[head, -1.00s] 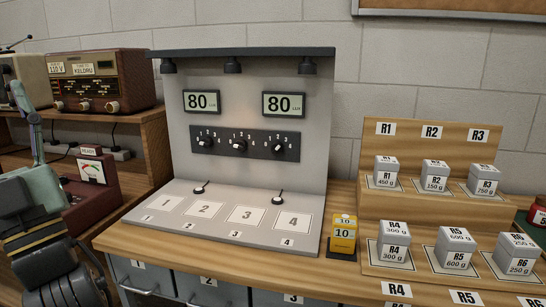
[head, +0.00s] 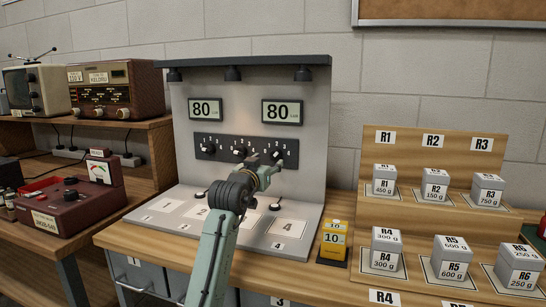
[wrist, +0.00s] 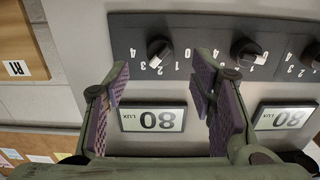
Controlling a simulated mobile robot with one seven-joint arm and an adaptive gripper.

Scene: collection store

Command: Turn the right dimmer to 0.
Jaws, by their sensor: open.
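The right dimmer (head: 278,154) is a black knob with a pale mark at the right end of the dark dial strip. It also shows in the wrist view (wrist: 160,48), where the picture is upside down, with numbers around it. I cannot read its setting surely. My gripper (head: 268,170) is in front of the dial strip, just below and left of the right dimmer. In the wrist view, its purple-padded fingers (wrist: 162,78) are spread apart, empty, with the knob beyond their tips and roughly between them. No contact shows. The right display (head: 282,111) reads 80 lux.
The middle dimmer (head: 240,150) and left dimmer (head: 208,149) share the strip. The left display (head: 206,111) also reads 80. Two small levers rise from the numbered base, one beside my arm. A yellow block (head: 334,240) and the weight rack (head: 432,205) stand right.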

